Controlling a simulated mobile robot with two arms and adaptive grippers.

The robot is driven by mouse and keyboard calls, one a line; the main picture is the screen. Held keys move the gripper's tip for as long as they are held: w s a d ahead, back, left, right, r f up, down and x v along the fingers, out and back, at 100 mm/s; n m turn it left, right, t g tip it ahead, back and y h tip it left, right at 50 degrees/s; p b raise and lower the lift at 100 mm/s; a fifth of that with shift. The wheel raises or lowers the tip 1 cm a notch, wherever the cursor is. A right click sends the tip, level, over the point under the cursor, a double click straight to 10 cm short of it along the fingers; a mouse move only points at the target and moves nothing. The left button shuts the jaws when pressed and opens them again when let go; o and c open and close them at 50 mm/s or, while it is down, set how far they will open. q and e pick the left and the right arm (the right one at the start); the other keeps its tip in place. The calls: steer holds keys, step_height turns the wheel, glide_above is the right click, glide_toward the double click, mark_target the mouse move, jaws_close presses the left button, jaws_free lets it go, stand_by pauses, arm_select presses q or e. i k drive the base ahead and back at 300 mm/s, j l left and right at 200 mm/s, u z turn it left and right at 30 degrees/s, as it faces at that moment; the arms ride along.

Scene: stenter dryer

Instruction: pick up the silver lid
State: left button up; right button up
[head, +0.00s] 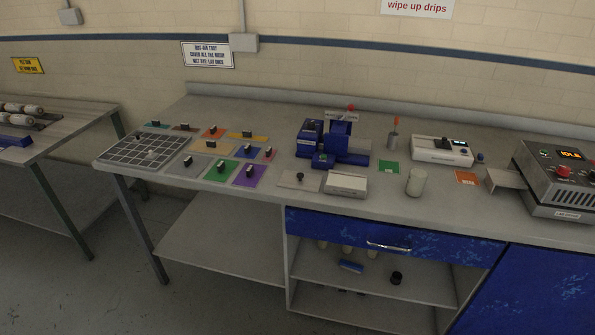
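Neither of my grippers shows in the head view.
The grey bench (400,208) carries several coloured plates with black knobs left of the lid, and a gridded tray (125,153). A blue machine (337,142) stands behind the lid. A pale cylinder (416,182) and a control box (560,175) stand to the right.

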mark_target(299, 180)
steer(key=i+j+z, duration=0.1)
steer(key=j, duration=0.2)
steer(key=i+j, duration=0.2)
steer(key=i+j+z, duration=0.15)
steer(key=j, duration=0.25)
steer(key=i+j+z, duration=0.1)
steer(key=j, duration=0.2)
